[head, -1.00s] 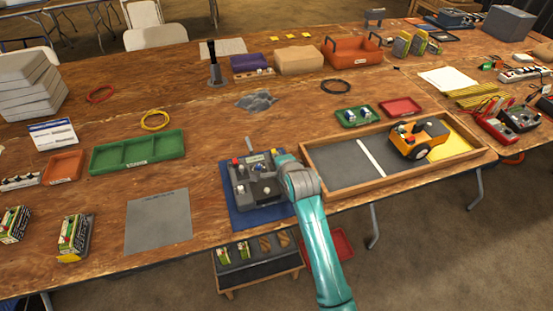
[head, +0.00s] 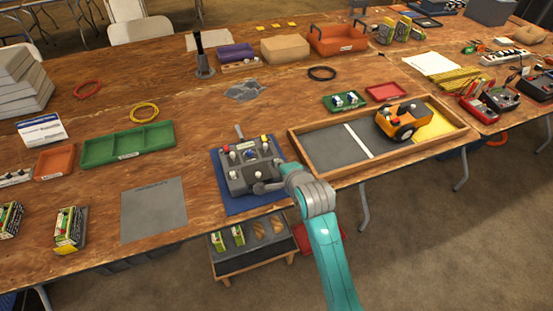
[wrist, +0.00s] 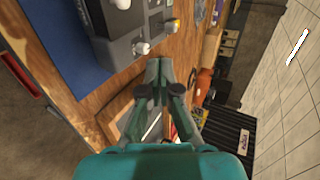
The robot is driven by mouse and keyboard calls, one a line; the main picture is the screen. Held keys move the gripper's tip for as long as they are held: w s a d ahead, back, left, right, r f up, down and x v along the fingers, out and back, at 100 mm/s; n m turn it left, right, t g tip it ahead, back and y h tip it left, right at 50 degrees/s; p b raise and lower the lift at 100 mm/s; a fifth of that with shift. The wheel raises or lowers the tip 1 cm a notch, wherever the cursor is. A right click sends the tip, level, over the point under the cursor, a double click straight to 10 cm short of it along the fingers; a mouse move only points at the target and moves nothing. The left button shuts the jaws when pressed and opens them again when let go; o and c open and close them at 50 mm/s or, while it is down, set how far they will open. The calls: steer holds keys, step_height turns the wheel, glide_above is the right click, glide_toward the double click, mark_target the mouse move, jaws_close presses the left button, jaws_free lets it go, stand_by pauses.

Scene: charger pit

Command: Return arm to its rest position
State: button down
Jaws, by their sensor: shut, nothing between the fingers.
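My gripper (wrist: 157,68) is shut and empty in the wrist view, its fingertips together beside the grey control box (wrist: 130,35). In the head view my teal arm reaches up from the bottom, and the gripper end (head: 266,187) shows at the near right corner of the control box (head: 241,177). I cannot tell whether it touches the box. The box has several knobs, a lever and coloured buttons, and sits on a blue mat (head: 232,206). Part of the box's near right side is hidden by my gripper.
A wooden-framed tray (head: 297,148) with an orange toy vehicle (head: 403,120) stands close to the right of my arm. A grey mat (head: 153,208) and green tray (head: 128,147) lie to the left. A low rack (head: 255,266) stands below the table's front edge.

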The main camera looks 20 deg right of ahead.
steer(key=shift+s+r, duration=0.15)
steer(key=shift+s, duration=0.2)
stand_by(0.3)
steer(key=s+a+f+n+t, duration=0.1)
steer(key=s+f+n, duration=0.35)
steer(key=s, duration=0.65)
steer(key=s+f+n, duration=0.4)
steer(key=s+f, duration=0.1)
steer(key=s, duration=0.6)
steer(key=s+r+n+t, duration=0.1)
steer(key=s+r+n, duration=0.3)
steer(key=s, duration=0.8)
steer(key=s+r+n, duration=0.5)
steer(key=s, duration=0.7)
steer(key=shift+a+r+t, duration=0.25)
steer(key=shift+r+t, duration=0.1)
steer(key=shift+t, duration=0.05)
steer(key=shift+n, duration=0.25)
